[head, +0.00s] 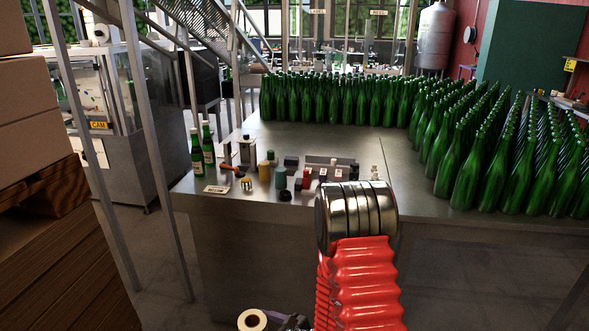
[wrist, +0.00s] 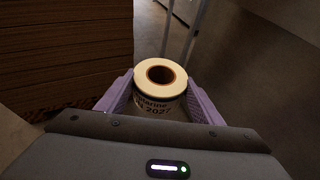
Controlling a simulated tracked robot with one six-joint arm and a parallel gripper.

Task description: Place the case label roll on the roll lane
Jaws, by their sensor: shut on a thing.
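The label roll (wrist: 158,98) is a cream roll with a brown core and dark print ending in "2027", upright in the wrist view. My gripper (wrist: 158,100) is shut on it, one purple finger on each side. The roll is held in the air over the floor, in front of the metal table. In the head view the roll (head: 252,320) shows at the bottom edge, with only part of the gripper (head: 275,322) beside it. My red arm hides part of the table front. I cannot make out the roll lane for certain.
The metal table (head: 300,135) holds many green bottles (head: 490,140) at the back and right. Small items, a white label card (head: 217,189) and two labelled bottles (head: 202,150) stand near its left front. Bare floor lies between.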

